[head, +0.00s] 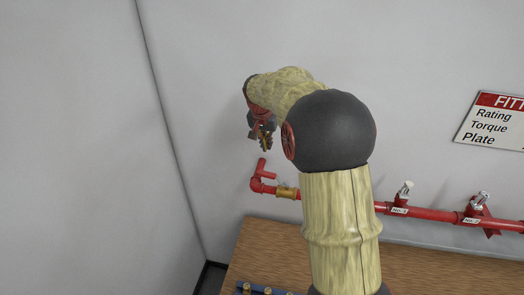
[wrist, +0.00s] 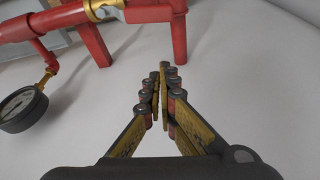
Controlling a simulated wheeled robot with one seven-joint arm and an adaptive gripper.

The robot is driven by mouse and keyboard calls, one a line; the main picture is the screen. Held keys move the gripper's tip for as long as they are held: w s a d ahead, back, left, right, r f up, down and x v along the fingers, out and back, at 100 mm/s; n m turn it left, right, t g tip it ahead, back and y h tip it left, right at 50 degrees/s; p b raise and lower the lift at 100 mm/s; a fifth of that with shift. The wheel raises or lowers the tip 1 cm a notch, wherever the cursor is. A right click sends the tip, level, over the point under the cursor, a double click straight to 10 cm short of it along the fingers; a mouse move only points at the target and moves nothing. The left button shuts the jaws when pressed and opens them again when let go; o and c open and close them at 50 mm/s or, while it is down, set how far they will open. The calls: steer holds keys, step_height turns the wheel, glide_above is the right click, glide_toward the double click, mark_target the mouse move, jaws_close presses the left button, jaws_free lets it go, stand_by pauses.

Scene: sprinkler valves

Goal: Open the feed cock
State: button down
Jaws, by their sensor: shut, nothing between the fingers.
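A red pipe (head: 430,213) runs along the wall, with a brass fitting (head: 287,192) near its left end that looks like the feed cock; my arm hides part of the pipe. In the wrist view the brass fitting (wrist: 103,7) is cut off by the top edge, so its handle position cannot be told. My gripper (head: 265,144) is above the pipe's left end, apart from it. In the wrist view my gripper (wrist: 164,72) is shut and empty, pointing at bare wall, with the brass fitting up and to the left.
A round gauge (wrist: 20,108) hangs from the pipe in the wrist view. Two labelled valves (head: 403,191) (head: 478,201) sit farther right on the pipe. A wooden bench (head: 262,245) is below, and a sign (head: 492,121) is on the wall.

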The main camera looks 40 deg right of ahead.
step_height(320, 180, down, 8)
steer(key=s+p, duration=0.1)
steer(key=p, duration=0.2)
steer(key=shift+a+f, duration=0.25)
steer(key=shift+a, duration=0.1)
steer(key=shift+a+b, duration=0.1)
steer(key=shift+b, duration=0.2)
steer(key=b, duration=0.1)
steer(key=a+b, duration=0.1)
steer(key=shift+s+a+b, duration=0.15)
steer(key=shift+s+b, duration=0.2)
steer(key=shift+b, duration=0.05)
steer(key=v, duration=1.2)
